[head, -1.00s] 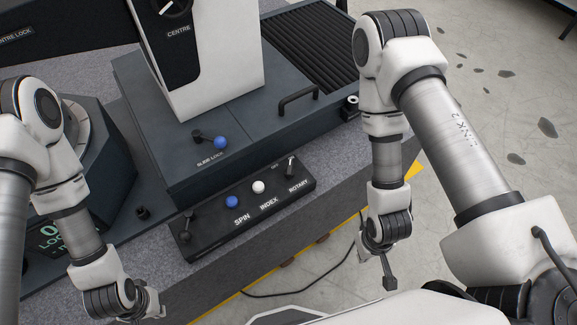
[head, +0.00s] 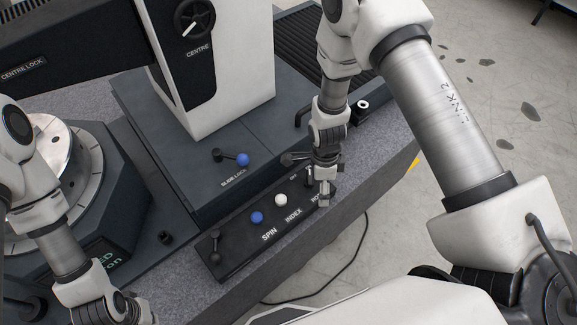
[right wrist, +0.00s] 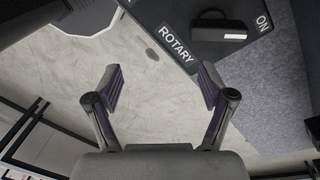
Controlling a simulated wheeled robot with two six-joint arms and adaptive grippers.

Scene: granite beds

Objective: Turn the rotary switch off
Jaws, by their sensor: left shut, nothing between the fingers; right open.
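The rotary switch (right wrist: 218,28) shows in the right wrist view as a dark knob with a white bar, between the ROTARY and ON lettering. The white bar is on the side nearer ON. It sits at the right end of the black control panel (head: 236,235); in the head view my right gripper (head: 323,198) hides it. In the right wrist view this gripper (right wrist: 160,84) is open with nothing between its fingers, and the knob lies beyond the right finger, apart from it. My left gripper (head: 138,308) is shut and empty at the lower left.
The panel also bears a blue SPIN button (head: 257,217), a white INDEX button (head: 281,199) and a black lever (head: 215,248). Behind it is a blue-knobbed slide-lock lever (head: 230,158). A dark handle (head: 302,112) stands farther back. A cable (head: 345,263) lies on the floor.

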